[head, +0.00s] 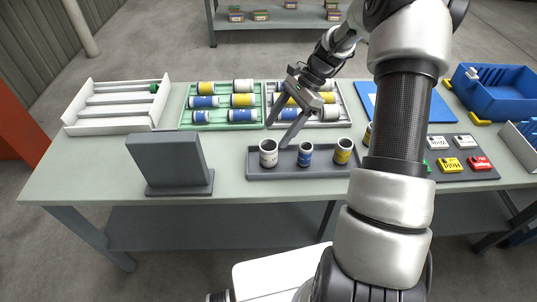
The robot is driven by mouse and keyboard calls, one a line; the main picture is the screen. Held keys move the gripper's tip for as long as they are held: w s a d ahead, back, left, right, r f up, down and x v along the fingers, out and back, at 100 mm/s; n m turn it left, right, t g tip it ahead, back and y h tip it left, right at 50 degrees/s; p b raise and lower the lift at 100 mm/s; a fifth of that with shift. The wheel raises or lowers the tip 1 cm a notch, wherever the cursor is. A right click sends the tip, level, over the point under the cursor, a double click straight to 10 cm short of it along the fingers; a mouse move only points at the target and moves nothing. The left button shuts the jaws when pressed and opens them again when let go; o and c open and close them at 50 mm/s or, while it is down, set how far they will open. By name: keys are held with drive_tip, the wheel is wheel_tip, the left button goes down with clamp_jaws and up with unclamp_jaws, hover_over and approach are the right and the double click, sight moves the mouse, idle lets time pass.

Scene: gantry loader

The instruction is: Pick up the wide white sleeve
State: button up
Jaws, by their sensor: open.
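A wide white sleeve (268,153) stands upright at the left end of a dark grey tray (325,174) on the table. A narrower blue-and-white sleeve (305,155) and a yellow sleeve (343,151) stand to its right in the same tray. My gripper (277,135) is open, with its fingers pointing down and to the left. In the picture its fingertips are just above and to the right of the white sleeve's top. Nothing shows between the fingers, and I cannot tell the exact gap to the sleeve.
A green tray (183,117) and a light grey tray (350,115) behind hold several lying sleeves, some white. A white rack (72,118) is at the left, a dark upright block (167,160) in front. A blue bin (495,97) stands at right. My arm hides part of the table.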

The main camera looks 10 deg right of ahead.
sight(270, 144)
drive_tip(key=x, duration=0.7)
drive_tip(key=shift+s+f, duration=0.15)
drive_tip(key=shift+s, duration=0.15)
drive_tip(key=c, duration=1.5)
